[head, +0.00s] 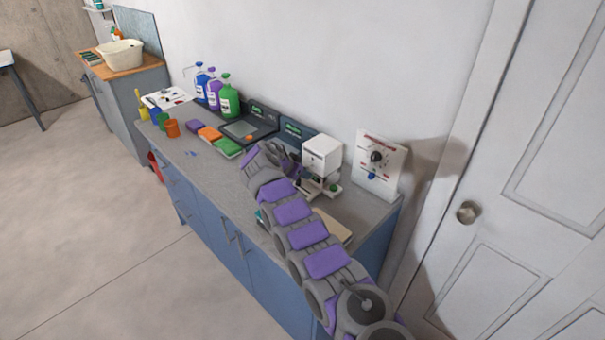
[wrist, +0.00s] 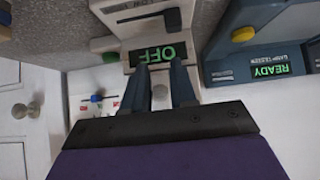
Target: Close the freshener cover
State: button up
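A white boxy device (head: 321,155) on a pale base stands near the right end of the grey counter. No part is labelled freshener, and I cannot tell for sure which part is its cover. In the wrist view a pale device with a green OFF display (wrist: 157,52) is right in front of my fingers. My gripper (wrist: 160,72) has its two blue-grey fingers apart, with nothing seen held between them. Their tips are close to the display; I cannot tell if they touch. In the head view my gripper (head: 287,157) is just left of the white device, partly hidden by my arm.
A lamp tester reading READY (wrist: 258,70) is at the right in the wrist view. A white panel with a dial (head: 376,160) leans on the wall. Bottles (head: 228,98), sponges (head: 228,147) and cups (head: 172,128) stand farther left. A white door (head: 530,190) is at the right.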

jog(key=o, duration=0.4)
jog(key=shift+d+r, duration=0.2)
jog(key=shift+d, duration=0.05)
jog(key=shift+c, duration=0.2)
jog(key=p+v, duration=0.2)
jog(key=v, duration=1.5)
jog(key=shift+a+r, duration=0.1)
